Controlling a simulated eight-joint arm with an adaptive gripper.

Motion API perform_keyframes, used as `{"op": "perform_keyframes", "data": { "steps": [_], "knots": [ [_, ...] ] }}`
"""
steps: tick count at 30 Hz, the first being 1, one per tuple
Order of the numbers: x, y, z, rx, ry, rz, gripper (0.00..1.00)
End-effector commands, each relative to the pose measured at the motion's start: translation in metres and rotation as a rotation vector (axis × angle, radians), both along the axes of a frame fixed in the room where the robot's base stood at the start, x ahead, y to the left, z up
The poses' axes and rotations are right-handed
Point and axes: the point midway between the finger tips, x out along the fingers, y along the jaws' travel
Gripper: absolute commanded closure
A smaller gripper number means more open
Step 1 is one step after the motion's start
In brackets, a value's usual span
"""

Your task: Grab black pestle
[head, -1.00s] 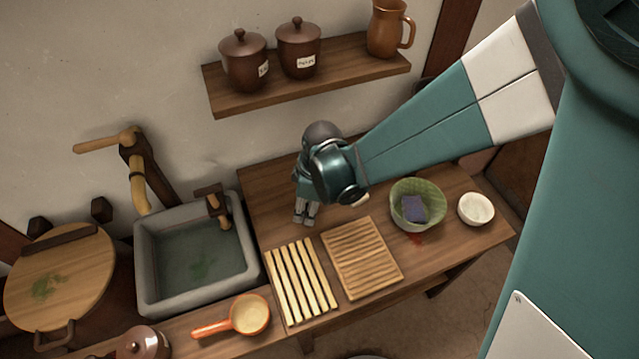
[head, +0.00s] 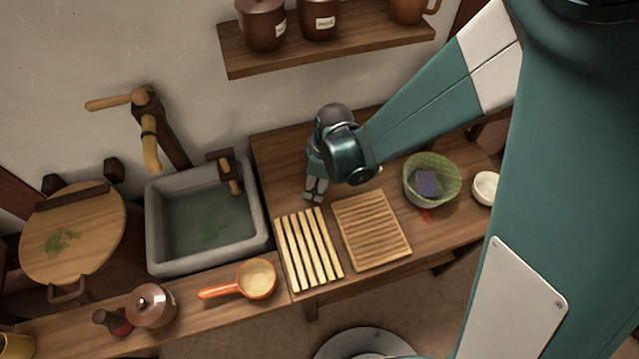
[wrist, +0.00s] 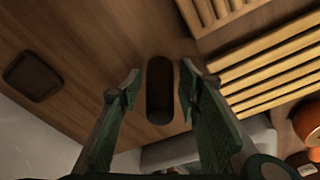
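The black pestle (wrist: 160,92) shows in the wrist view as a dark, rounded, elongated shape on the wooden counter. My gripper (wrist: 160,80) is open, with one finger to each side of the pestle and a gap visible on both sides. In the head view my gripper (head: 315,192) points down over the counter, just behind the pale slatted rack. The pestle cannot be made out there, as my gripper and wrist cover that spot.
Two slatted racks (head: 308,248) (head: 371,230) lie in front of my gripper. A green bowl (head: 445,165) holding a purple block stands to the right. A stone sink (head: 155,228) is to the left, an orange-handled pan (head: 257,279) in front. A dark square piece (wrist: 33,76) shows in the wrist view.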

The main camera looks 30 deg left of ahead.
Motion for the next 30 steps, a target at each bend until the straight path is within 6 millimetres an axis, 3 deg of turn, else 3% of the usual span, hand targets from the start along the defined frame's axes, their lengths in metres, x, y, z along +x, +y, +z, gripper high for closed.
{"op": "perform_keyframes", "data": {
  "steps": [11, 17, 30],
  "knots": [
    [0.0001, -0.0001, 0.0001, 0.000, 0.000, 0.000, 0.67],
    [0.0001, -0.0001, 0.0001, 0.000, 0.000, 0.000, 0.90],
    [0.0000, -0.0002, 0.0045, 0.000, 0.000, 0.000, 0.90]
  ]
}}
